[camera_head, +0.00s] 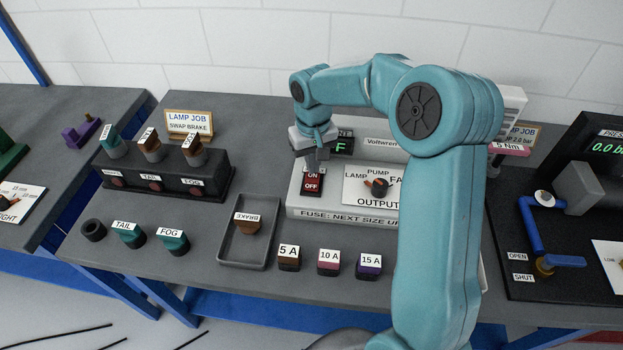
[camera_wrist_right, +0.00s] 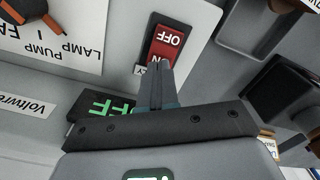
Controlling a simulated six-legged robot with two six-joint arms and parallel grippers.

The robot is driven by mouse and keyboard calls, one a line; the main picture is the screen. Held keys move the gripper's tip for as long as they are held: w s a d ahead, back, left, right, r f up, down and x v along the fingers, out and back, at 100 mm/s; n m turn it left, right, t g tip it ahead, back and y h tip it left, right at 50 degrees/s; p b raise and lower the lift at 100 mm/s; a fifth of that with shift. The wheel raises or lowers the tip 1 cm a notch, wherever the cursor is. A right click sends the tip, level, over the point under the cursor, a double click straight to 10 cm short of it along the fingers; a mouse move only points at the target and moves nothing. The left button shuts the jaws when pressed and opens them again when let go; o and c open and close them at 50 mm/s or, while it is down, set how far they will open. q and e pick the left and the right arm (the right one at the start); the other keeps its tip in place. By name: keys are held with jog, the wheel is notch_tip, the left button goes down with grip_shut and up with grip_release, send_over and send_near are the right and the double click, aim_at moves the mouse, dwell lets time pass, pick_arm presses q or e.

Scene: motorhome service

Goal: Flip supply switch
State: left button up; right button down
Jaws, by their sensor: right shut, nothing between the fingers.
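The supply switch (camera_head: 312,182) is a rocker marked ON and OFF, in a dark frame on the light grey Voltwren supply box (camera_head: 340,212). In the right wrist view the rocker (camera_wrist_right: 168,45) is red and stands just beyond my fingertips. My right gripper (camera_head: 311,168) is shut and empty, with its tips at the ON end of the rocker. In the wrist view the tips (camera_wrist_right: 160,65) overlap that end; whether they touch it I cannot tell. A green display reads OFF in the wrist view (camera_wrist_right: 108,108), partly hidden by my gripper. My left gripper is not in view.
A knob (camera_head: 377,186) marked LAMP, PUMP and FAN sits right of the switch. Fuses such as 5 A (camera_head: 289,258) stand in front. A tray (camera_head: 232,262) holds the BRAKE lamp. My right arm hides the box's right side.

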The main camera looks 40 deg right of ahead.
jog(key=shift+f+b, duration=0.75)
jog(key=shift+f, duration=0.3)
jog(key=shift+r, duration=0.1)
dwell(0.3)
jog(key=shift+r+p, duration=0.55)
notch_tip(320, 180, up, 2)
jog(key=shift+r+p, duration=0.25)
jog(key=shift+p, duration=0.65)
notch_tip(320, 180, up, 2)
jog(key=shift+r+p, duration=0.1)
jog(key=shift+p, duration=0.7)
jog(key=shift+r+p, duration=0.45)
jog(key=shift+r, duration=0.15)
jog(key=shift+f, duration=0.1)
jog(key=shift+s, duration=0.1)
